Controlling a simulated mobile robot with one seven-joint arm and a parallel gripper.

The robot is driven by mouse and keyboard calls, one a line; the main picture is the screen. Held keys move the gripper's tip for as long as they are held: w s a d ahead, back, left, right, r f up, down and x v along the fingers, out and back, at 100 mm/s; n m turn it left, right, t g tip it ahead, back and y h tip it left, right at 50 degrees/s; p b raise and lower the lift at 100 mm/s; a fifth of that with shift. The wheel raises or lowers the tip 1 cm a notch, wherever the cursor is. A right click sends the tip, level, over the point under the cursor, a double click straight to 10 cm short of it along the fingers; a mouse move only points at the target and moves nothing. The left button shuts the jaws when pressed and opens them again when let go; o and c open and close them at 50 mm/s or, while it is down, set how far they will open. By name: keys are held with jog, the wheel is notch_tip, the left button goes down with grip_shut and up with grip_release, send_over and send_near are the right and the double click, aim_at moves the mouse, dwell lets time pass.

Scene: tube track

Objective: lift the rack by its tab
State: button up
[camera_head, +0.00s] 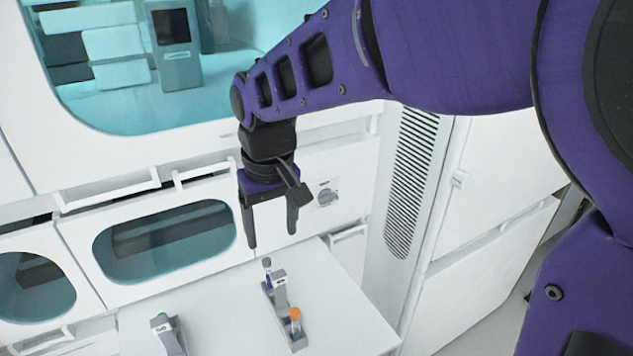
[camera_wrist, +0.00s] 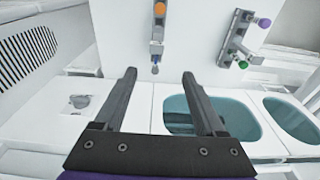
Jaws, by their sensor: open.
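The wrist view shows this rack (camera_wrist: 158,35) at top centre, beyond my fingertips. A second grey rack (camera_head: 170,340) with a green cap is partly cut off at the bottom edge. It is whole in the wrist view (camera_wrist: 234,43), with purple and green caps. My gripper (camera_head: 272,238) is open and empty, pointing down, apart from both racks.
The white table (camera_head: 345,320) is clear to the right of the nearer rack. White cabinets with teal windows (camera_head: 165,240) and handles stand behind the table. A vented panel (camera_head: 412,180) is at the right. My purple arm covers the upper right of the head view.

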aim_at(274, 275)
jog(key=f, duration=0.4)
jog(key=f+b, duration=0.1)
jog(key=f, duration=0.2)
jog(key=w+f+b, duration=0.1)
jog(key=f, duration=0.3)
jog(key=shift+a+f, duration=0.35)
jog(key=shift+a, duration=0.05)
jog(key=shift+w+d+f+b, duration=0.15)
jog(key=shift+f+b, duration=0.1)
jog(key=shift+f, duration=0.65)
jog(key=shift+w+f+b, duration=0.15)
jog(key=shift+f+b, duration=0.1)
jog(key=shift+f, duration=0.65)
jog(key=shift+w+d+f+b, duration=0.15)
jog(key=shift+f+b, duration=0.1)
jog(key=shift+f, duration=0.65)
jog(key=shift+a, duration=0.1)
grip_shut()
